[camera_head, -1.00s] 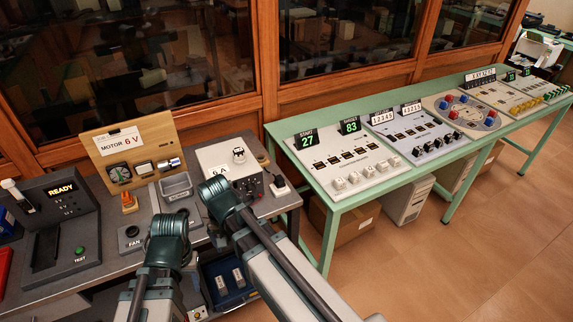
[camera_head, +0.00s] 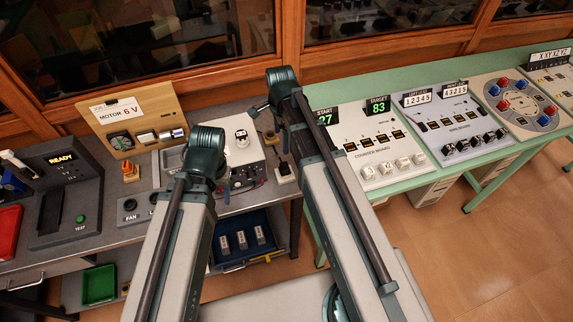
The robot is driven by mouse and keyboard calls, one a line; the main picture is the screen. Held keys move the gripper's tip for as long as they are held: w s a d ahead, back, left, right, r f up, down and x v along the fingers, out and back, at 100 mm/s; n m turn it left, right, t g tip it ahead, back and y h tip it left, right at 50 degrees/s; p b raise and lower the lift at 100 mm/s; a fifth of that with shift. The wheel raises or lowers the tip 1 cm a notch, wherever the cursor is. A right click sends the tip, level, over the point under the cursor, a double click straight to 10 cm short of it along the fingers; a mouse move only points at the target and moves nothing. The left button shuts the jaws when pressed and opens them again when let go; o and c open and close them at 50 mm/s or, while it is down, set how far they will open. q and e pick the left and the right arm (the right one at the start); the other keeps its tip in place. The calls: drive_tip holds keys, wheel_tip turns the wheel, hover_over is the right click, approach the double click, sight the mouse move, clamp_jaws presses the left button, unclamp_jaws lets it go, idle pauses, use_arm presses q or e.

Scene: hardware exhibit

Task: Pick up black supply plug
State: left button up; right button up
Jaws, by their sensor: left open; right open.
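I cannot clearly make out a black supply plug. A small pale block on a black base (camera_head: 284,170) stands at the right end of the grey bench, right of the white supply box (camera_head: 242,165). Dark sockets or leads on the box's front are too small to tell apart. My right arm reaches over the bench's right end. A small dark part of my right gripper (camera_head: 259,109) shows left of its joint, above and behind the box, open; its fingertips are not clear. My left arm ends in front of the box's left side, and its gripper is hidden behind the arm.
A wooden motor board (camera_head: 137,117), an orange plug-like piece (camera_head: 130,171) and a READY console (camera_head: 62,197) stand on the left. A green table (camera_head: 400,188) with control boards is on the right. A blue drawer (camera_head: 240,248) is below the bench.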

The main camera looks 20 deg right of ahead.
drive_tip(key=b, duration=0.8)
approach(283, 166)
drive_tip(key=f, duration=0.1)
drive_tip(key=w+f, duration=0.1)
drive_tip(key=f, duration=0.1)
drive_tip(key=w+f, duration=0.1)
drive_tip(key=f, duration=0.1)
drive_tip(key=shift+d, duration=0.1)
drive_tip(key=shift+s, duration=0.1)
wheel_tip(283, 166, down, 5)
drive_tip(key=b, duration=0.5)
drive_tip(key=shift+d+f, duration=0.15)
drive_tip(key=shift+f, duration=0.05)
drive_tip(key=shift+r, duration=0.1)
drive_tip(key=shift+c, duration=0.2)
drive_tip(key=c, duration=1)
